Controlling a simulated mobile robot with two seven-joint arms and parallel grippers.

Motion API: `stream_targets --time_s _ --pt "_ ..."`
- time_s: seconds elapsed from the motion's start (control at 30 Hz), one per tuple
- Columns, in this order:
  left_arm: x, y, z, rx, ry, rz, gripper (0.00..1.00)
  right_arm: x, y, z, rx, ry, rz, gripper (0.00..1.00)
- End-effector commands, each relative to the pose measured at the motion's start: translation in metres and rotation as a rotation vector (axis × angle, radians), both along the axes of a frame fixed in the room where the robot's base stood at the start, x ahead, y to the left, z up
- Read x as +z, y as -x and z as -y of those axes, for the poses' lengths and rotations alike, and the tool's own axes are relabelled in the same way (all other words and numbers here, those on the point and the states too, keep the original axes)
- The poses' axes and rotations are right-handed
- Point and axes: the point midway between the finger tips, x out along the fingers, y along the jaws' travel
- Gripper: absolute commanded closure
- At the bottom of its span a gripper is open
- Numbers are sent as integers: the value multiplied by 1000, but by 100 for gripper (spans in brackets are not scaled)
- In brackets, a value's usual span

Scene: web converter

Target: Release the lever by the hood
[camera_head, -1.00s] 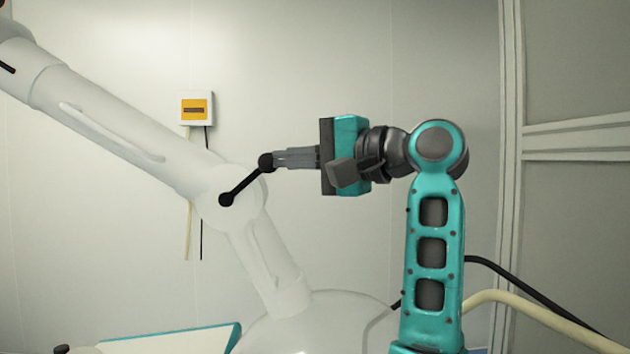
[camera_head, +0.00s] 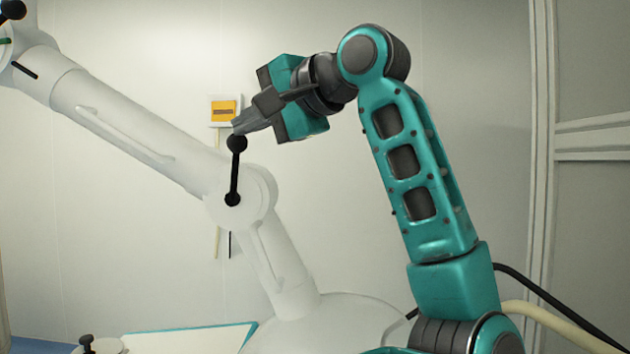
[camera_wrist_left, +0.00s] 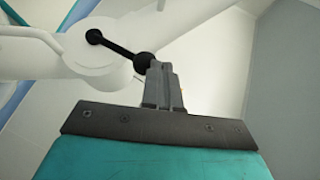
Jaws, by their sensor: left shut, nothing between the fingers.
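The lever (camera_head: 235,172) is a black rod with a ball knob at each end, mounted on the elbow joint of the white jointed arm (camera_head: 150,130). It stands nearly upright, upper knob on top. My left gripper (camera_head: 241,126) is shut with nothing between its fingers, its tips at the upper knob, apparently touching it. In the left wrist view the lever (camera_wrist_left: 115,45) runs from the white joint to the knob at the fingertips (camera_wrist_left: 160,72). I cannot make out the hood for certain. My right gripper is out of view.
Another black knob (camera_head: 13,10) shows at the top left end of the white arm. An orange and white wall box (camera_head: 222,110) is behind the fingertips. Below are a white dome (camera_head: 330,325) and a teal-edged white panel (camera_head: 190,338). Hoses run at the lower right.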

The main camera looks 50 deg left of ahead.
Motion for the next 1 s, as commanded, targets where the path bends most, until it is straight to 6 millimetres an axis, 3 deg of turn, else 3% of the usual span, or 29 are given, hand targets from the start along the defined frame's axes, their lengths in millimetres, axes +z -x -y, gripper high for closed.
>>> stream_targets --time_s 0.5,1.0 --pt "7 35 -28 0 23 31 100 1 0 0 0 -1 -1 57" --pt "5 38 -30 1 47 59 100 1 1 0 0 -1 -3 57"
